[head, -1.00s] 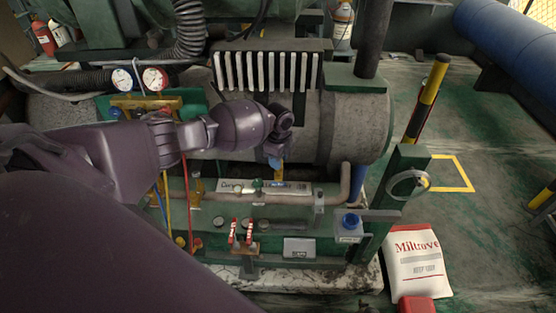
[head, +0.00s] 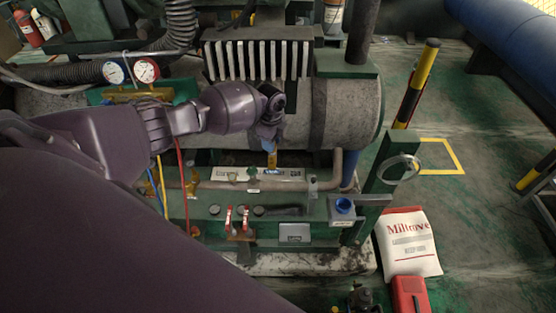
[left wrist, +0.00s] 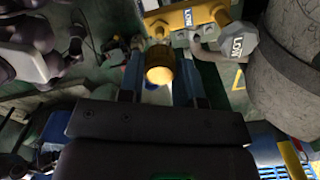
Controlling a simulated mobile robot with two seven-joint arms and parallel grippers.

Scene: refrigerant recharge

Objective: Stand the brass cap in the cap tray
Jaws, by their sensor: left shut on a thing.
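The brass cap (left wrist: 160,68) is between the fingers of my left gripper (left wrist: 160,78) in the left wrist view, and the gripper is shut on it. In the head view my left gripper (head: 270,140) points down over the green bench, and the orange-yellow cap (head: 272,160) shows below its fingertips, in front of the grey tank. A small pale plate (head: 294,232) is on the bench front. I cannot tell which of these is the cap tray.
A pipe (head: 300,185) runs along the bench below the gripper, near small red-handled valves (head: 237,218). A green post (head: 384,185) with a coiled clear hose stands at the right.

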